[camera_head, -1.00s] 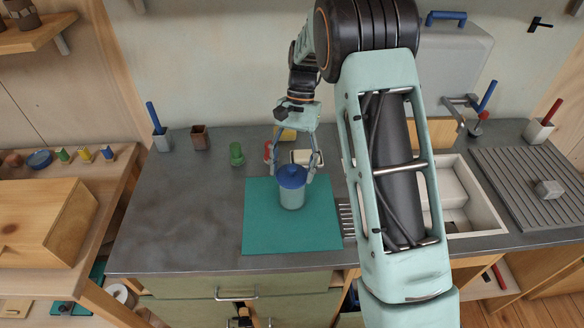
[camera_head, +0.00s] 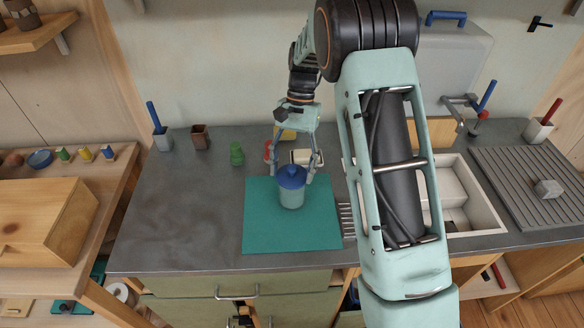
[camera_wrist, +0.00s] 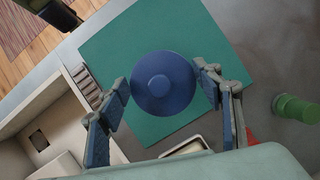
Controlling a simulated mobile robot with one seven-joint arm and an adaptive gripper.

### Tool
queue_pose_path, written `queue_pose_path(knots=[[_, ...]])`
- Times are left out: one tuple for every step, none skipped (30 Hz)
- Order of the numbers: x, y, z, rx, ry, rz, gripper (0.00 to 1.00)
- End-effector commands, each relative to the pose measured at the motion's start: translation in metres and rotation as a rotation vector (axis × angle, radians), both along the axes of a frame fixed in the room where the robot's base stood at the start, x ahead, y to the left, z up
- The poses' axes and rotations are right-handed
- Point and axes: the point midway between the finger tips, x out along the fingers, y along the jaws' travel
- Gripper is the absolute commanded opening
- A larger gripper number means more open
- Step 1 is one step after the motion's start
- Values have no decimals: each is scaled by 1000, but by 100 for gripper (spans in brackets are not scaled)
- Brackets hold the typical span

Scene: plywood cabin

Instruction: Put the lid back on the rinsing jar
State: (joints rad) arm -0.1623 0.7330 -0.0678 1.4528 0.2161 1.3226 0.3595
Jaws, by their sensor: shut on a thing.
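The blue lid (camera_head: 291,177) with a round knob sits on top of the pale grey-green rinsing jar (camera_head: 291,198), and it looks level. The jar stands upright on the green mat (camera_head: 265,232). My gripper (camera_head: 294,180) comes down from behind, with one finger on each side of the lid. The lid hides the jar in that view. I cannot tell whether the lid is fully seated.
Behind the mat are a green bottle-like object (camera_head: 236,153), a red item (camera_head: 268,151) and a small pale dish (camera_head: 303,157). The sink (camera_head: 487,221) lies to the right. The grey worktop (camera_head: 185,215) left of the mat is clear.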

Motion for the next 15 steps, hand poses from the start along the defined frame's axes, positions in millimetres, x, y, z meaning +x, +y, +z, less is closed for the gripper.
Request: queue_pose_path(knots=[[0, 0, 0, 0, 0, 0, 43], [0, 0, 0, 0, 0, 0, 43], [0, 0, 0, 0, 0, 0, 43], [0, 0, 0, 0, 0, 0, 43], [0, 0, 0, 0, 0, 0, 43], [0, 0, 0, 0, 0, 0, 43], [0, 0, 0, 0, 0, 0, 62], [0, 0, 0, 0, 0, 0, 65], [0, 0, 0, 0, 0, 0, 70], [0, 0, 0, 0, 0, 0, 73], [0, 0, 0, 0, 0, 0, 76], [0, 0, 0, 0, 0, 0, 80], [0, 0, 0, 0, 0, 0, 80], [0, 0, 0, 0, 0, 0, 80], [0, 0, 0, 0, 0, 0, 80]])
